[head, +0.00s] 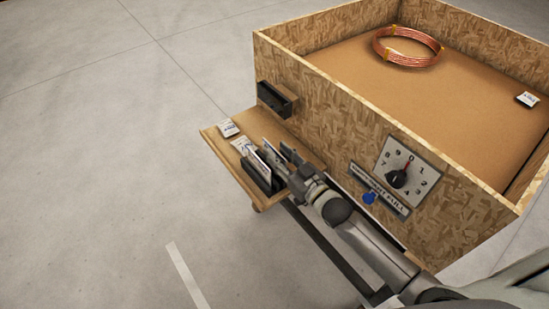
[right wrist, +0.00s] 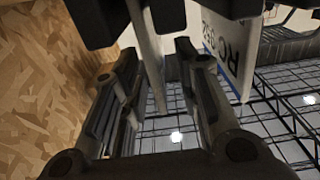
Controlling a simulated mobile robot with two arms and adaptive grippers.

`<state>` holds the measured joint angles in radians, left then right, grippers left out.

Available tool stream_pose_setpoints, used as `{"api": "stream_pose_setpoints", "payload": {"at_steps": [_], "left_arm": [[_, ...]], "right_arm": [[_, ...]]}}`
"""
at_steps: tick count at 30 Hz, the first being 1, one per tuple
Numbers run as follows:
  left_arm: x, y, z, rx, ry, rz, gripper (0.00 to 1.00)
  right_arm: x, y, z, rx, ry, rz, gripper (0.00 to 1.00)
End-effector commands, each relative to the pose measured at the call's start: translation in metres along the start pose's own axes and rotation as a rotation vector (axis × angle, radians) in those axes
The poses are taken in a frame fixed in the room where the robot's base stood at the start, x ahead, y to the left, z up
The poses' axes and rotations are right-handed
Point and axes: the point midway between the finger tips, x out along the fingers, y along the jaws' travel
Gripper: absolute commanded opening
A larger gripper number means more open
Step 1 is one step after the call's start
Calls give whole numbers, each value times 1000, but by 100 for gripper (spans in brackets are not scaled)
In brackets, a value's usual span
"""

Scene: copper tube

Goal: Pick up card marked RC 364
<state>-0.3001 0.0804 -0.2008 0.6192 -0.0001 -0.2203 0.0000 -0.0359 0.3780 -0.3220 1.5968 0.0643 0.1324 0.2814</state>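Several white cards (head: 259,163) stand upright in a black holder (head: 263,181) on a small wooden shelf at the crate's side. My right gripper (head: 287,163) is at the right end of this holder. In the right wrist view its fingers (right wrist: 155,95) are apart, with the narrow edge of a pale card (right wrist: 147,55) between them and a gap on each side. A neighbouring card (right wrist: 231,50) to the right reads RC 35 and a last digit I cannot read surely. The marking on the card between the fingers is hidden. My left gripper is not in view.
Two small cards or packets (head: 229,129) lie flat near the shelf's far end. The chipboard crate (head: 335,120) rises close beside my right gripper, with a dial (head: 408,168), a blue knob (head: 369,198) and a black box (head: 273,98).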

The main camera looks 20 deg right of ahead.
Motion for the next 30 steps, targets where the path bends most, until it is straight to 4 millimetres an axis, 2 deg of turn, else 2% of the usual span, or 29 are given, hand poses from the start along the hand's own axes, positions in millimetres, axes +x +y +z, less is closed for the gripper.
{"api": "stream_pose_setpoints", "payload": {"at_steps": [3, 6, 14, 15, 22, 30], "left_arm": [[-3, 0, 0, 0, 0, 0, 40], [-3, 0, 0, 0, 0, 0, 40], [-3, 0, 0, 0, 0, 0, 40], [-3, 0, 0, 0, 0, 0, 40], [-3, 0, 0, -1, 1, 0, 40], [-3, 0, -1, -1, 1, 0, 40]], "right_arm": [[16, -1, 0, 0, 2, 0, 30], [24, -1, 1, 0, 1, 0, 30], [27, -1, 2, 0, 0, -1, 30], [26, -1, 2, 0, 0, 0, 29], [26, -1, 2, 0, 0, 0, 0], [26, -1, 2, 0, 0, 0, 0]]}}
